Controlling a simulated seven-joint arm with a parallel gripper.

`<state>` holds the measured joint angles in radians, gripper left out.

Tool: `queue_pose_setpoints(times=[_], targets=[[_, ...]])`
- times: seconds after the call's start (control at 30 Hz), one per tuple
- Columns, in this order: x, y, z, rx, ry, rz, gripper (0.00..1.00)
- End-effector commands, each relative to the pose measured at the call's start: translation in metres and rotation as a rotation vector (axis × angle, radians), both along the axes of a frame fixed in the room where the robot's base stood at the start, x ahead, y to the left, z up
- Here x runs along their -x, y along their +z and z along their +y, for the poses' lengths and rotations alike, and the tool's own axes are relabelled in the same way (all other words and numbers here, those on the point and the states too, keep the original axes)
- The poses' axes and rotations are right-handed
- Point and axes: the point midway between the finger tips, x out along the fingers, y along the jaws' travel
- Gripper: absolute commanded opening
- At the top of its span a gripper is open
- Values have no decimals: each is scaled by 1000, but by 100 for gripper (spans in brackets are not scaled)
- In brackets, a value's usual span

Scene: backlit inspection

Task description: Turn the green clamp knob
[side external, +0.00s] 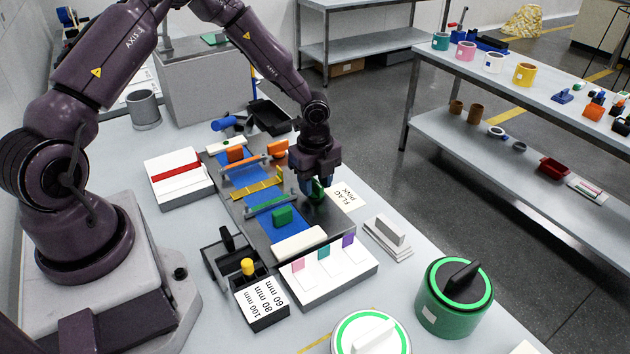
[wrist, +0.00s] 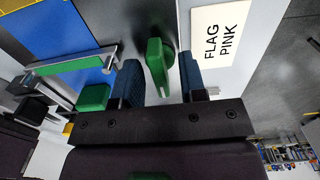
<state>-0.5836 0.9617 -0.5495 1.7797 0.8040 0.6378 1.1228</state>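The green clamp knob (wrist: 156,65) is an upright green grip on a dark round base, at the edge of the dark fixture plate. In the wrist view it stands between the two blue fingers of my gripper (wrist: 160,80), with a visible gap on each side. My gripper is open and points down over the knob. In the side external view my gripper (side external: 316,186) largely covers the knob (side external: 318,191), and only a little green shows. A green clamp bar (wrist: 75,63) crosses the blue strip left of my gripper; it also shows in the side external view (side external: 271,205).
A green block (side external: 282,216) sits on the blue strip near the bar. A "FLAG PINK" card (side external: 346,196) lies right of the knob. A white block with coloured flags (side external: 330,284), a labelled black holder (side external: 262,311) and a green round canister (side external: 432,310) stand in front.

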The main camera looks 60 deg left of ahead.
Motion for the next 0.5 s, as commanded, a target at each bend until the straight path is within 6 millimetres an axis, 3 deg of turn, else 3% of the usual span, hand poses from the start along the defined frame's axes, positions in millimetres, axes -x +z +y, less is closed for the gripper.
queue_pose_setpoints(times=[0.23,0.4,0.5], targets=[[0,-1,0,0,0,0,38],[0,0,0,0,0,0,0],[0,0,0,0,0,-1,0]])
